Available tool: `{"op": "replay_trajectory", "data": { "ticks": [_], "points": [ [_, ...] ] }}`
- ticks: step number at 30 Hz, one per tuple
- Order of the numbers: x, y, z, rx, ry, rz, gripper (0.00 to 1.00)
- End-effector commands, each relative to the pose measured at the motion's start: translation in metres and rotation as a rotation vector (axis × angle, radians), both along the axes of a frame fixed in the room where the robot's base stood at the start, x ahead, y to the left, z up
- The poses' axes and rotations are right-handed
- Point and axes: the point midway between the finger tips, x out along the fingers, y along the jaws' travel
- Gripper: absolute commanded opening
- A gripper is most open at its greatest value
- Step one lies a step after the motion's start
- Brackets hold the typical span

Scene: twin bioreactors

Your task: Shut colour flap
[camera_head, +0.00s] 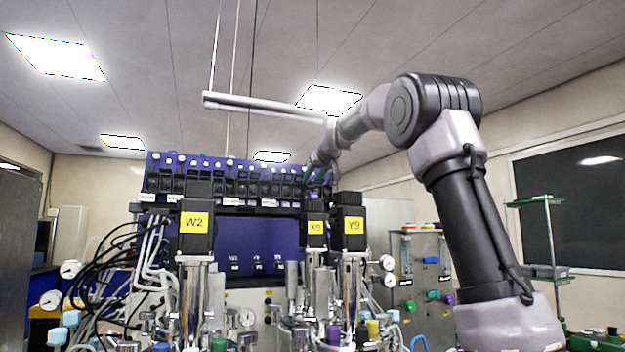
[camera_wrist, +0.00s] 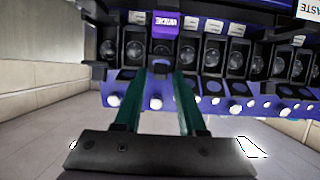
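A purple flap-like piece (camera_wrist: 165,26) with a white printed label shows at the top middle of the wrist view, in a row of black units. It is the only purple piece among them there, and I cannot tell how far open it stands. My gripper (camera_wrist: 168,73) has two green fingers pointing at the row just beside this piece. In the head view my gripper (camera_head: 316,174) is small, at the right end of the row, and partly hidden by my arm.
The blue pump rack (camera_head: 165,160) carries several black units and white knobs. Below it stand motors labelled W2 (camera_head: 194,224), X9 (camera_head: 316,228) and Y9 (camera_head: 354,226). Tubes and cables (camera_head: 105,245) crowd the left. A green stand (camera_head: 548,235) is at the right.

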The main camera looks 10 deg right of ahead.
Motion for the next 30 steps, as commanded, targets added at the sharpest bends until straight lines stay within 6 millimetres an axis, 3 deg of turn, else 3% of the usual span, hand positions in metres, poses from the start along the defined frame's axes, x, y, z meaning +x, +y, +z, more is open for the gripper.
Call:
{"op": "replay_trajectory", "data": {
  "ticks": [15,30],
  "points": [
    [-0.0013,0.0008,-0.0075,0.048,-0.212,0.012,0.0],
    [-0.0028,0.0009,-0.0088,0.05,-0.252,0.002,0.0]
  ]
}}
